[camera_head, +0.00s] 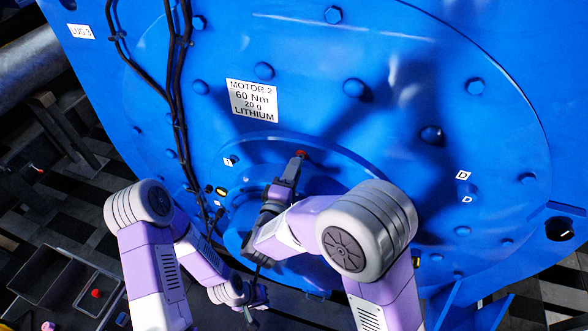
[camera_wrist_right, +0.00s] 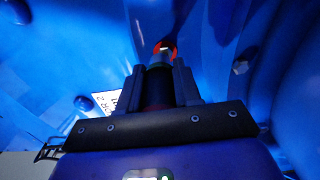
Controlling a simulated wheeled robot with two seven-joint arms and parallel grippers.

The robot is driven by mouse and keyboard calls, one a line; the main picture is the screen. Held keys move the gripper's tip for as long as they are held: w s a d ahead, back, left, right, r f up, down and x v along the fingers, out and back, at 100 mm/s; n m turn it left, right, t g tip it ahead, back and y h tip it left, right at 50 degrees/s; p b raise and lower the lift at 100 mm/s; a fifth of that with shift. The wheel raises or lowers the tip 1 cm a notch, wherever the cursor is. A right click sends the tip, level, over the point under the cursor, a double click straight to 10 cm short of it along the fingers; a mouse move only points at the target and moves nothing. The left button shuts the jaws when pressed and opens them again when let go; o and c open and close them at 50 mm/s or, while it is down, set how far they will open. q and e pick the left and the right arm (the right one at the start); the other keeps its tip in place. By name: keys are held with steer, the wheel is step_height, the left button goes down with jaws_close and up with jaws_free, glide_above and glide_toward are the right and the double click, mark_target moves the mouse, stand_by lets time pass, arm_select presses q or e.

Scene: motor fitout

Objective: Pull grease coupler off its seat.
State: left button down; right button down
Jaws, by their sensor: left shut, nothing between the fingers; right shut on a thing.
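The grease coupler (camera_wrist_right: 158,90) is a dark cylinder with a metallic collar, between the fingers of my right gripper (camera_wrist_right: 160,85) in the right wrist view. Its front end is at a red-orange ring (camera_wrist_right: 172,49) on the blue motor; I cannot tell whether it is still seated. In the head view my right gripper (camera_head: 290,172) is shut, its tip at the red spot (camera_head: 300,154) below the motor label. Its fingers hide most of the coupler there. My left gripper (camera_head: 256,298) is lower, near the motor's bottom edge, small and partly hidden; it looks empty.
The blue motor face (camera_head: 400,130) fills most of the head view, with raised bolts and a white label (camera_head: 252,100). Black cables (camera_head: 178,110) run down its left side. A grey tray (camera_head: 52,262) with small parts stands at the lower left.

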steer(key=shift+p+v, duration=0.3)
steer(key=shift+v, duration=1.25)
steer(key=shift+f, duration=0.15)
steer(key=shift+s+p, duration=0.1)
steer(key=shift+p, duration=0.2)
